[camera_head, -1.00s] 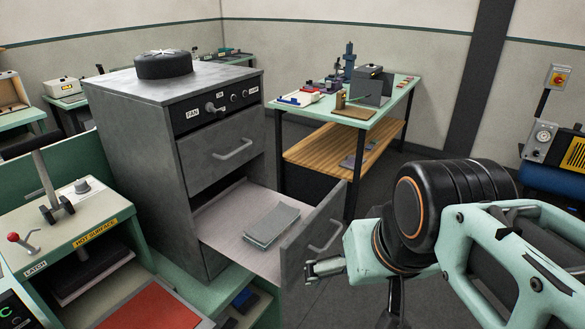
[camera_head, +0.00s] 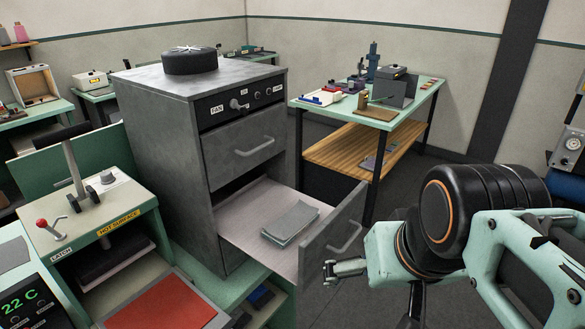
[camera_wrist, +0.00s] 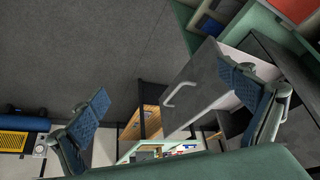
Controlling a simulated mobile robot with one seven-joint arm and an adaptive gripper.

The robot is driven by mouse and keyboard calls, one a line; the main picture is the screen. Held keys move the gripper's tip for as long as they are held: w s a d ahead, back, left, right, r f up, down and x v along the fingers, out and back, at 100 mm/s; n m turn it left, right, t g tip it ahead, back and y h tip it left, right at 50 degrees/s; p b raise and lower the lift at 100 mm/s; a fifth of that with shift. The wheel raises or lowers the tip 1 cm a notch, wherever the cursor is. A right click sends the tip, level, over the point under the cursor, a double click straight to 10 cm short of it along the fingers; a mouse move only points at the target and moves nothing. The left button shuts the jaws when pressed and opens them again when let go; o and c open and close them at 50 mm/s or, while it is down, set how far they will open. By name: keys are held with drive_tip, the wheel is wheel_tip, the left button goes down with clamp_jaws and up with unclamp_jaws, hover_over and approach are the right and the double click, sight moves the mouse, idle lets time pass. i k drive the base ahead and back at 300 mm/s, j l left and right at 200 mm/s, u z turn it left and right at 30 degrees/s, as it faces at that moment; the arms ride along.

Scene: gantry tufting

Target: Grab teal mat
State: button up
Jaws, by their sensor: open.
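A small stack of thin grey-green sheets (camera_head: 290,225) lies in the open lower drawer (camera_head: 240,210) of the grey cabinet. Their colour is dull, so I cannot tell whether the teal mat is one of them. My gripper (camera_head: 343,269) is outside the drawer, just right of its front panel in the head view, and apart from the sheets. In the wrist view my gripper (camera_wrist: 172,105) has its two blue-padded fingers wide apart with nothing held. The drawer front and handle (camera_wrist: 185,92) show between and beyond them. No sheet is clear in that view.
The grey cabinet (camera_head: 165,130) has a closed upper drawer (camera_head: 240,148). A press marked hot surface (camera_head: 105,215) stands left, with a red sheet (camera_head: 165,305) in front. A teal-topped table (camera_head: 410,110) stands behind right. Open floor (camera_head: 340,305) lies below my gripper.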

sight(283, 232)
drive_tip(key=i+l+u, duration=0.1)
drive_tip(key=u, duration=0.3)
drive_tip(key=l+u, duration=0.15)
drive_tip(key=u, duration=0.3)
drive_tip(key=i+l+u, duration=0.2)
drive_tip(key=l, duration=0.15)
drive_tip(key=l+u, duration=0.15)
drive_tip(key=l, duration=0.25)
drive_tip(key=i+l, duration=0.1)
drive_tip(key=l, duration=0.35)
drive_tip(key=i+l, duration=0.1)
drive_tip(key=l, duration=0.3)
drive_tip(key=i+l+u, duration=0.1)
drive_tip(key=l, duration=0.35)
drive_tip(key=k+j, duration=0.2)
drive_tip(key=i+l, duration=0.2)
